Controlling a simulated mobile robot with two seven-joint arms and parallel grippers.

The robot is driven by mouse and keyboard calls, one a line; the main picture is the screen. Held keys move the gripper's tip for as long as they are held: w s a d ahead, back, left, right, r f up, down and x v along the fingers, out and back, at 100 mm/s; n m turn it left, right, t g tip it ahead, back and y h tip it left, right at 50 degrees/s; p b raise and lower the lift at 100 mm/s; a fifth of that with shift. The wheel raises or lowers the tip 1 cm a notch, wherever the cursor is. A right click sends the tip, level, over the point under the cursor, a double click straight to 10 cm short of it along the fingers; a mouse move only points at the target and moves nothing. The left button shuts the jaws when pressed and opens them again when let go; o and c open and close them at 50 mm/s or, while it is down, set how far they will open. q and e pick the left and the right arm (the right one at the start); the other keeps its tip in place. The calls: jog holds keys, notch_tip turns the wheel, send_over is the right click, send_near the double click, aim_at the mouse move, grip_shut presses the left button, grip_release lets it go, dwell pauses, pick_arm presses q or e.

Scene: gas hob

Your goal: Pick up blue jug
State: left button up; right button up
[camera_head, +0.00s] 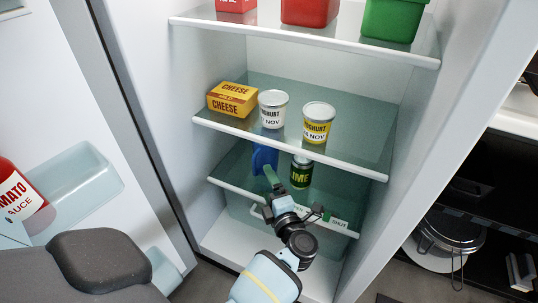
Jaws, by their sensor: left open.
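The blue jug (263,158) stands on the lower glass shelf of the open fridge, partly hidden by the shelf edge above and by a slim green piece in front of it. I cannot tell what that green piece belongs to. My left gripper (287,205) is at the front of this shelf, below and slightly right of the jug. It is open and appears empty, apart from the jug in the picture. Its exact distance from the jug is unclear. My right gripper is not in view.
A dark green tin (301,173) stands just right of the jug. Above are two yoghurt pots (318,122) and a cheese box (232,100) on the middle shelf (350,167). Red and green containers (394,18) stand on the top shelf. The door holds a tomato sauce bottle (18,192).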

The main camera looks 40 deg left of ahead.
aim_at(264, 156)
pick_arm(q)
jog(key=shift+w+a, duration=0.1)
jog(key=shift+b+x, duration=0.3)
jog(key=shift+x, duration=0.8)
jog(key=shift+b+x, duration=0.75)
jog(key=shift+x, duration=1.6)
jog(key=shift+w+a, duration=0.15)
jog(key=shift+a, duration=0.15)
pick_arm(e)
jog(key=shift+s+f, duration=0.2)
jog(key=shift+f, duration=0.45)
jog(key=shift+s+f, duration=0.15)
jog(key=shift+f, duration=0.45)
pick_arm(q)
jog(key=c, duration=1.2)
jog(key=shift+o, duration=0.2)
jog(key=shift+r, duration=0.15)
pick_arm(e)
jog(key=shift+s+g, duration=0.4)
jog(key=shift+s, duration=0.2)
